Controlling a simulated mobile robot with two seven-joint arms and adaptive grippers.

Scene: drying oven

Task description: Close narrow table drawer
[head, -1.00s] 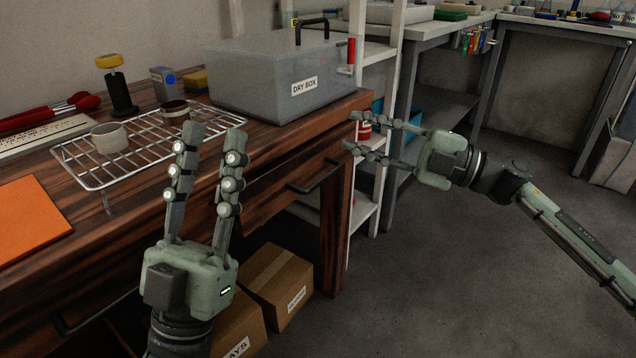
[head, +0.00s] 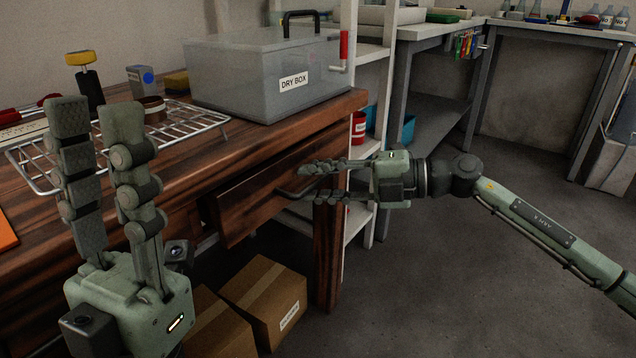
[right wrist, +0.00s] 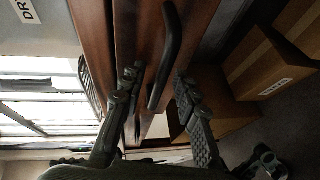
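The narrow drawer (head: 245,203) under the wooden table has a dark wood front that stands out a little from the table, so it looks partly open. Its dark bar handle (right wrist: 168,55) lies between the spread fingers of my right gripper (right wrist: 157,78) in the right wrist view. In the head view my right gripper (head: 308,181) is at the drawer's right part, and its fingers hide some of the handle. It is open; I cannot tell whether it touches the handle. My left gripper (head: 95,112) is open and empty, upright in front of the table's left part.
A dry box (head: 265,80) stands on the table, with a wire rack (head: 190,122) left of it. Cardboard boxes (head: 267,300) lie on the floor below the drawer. A white shelf (head: 372,70) stands behind the table. The floor at right is clear.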

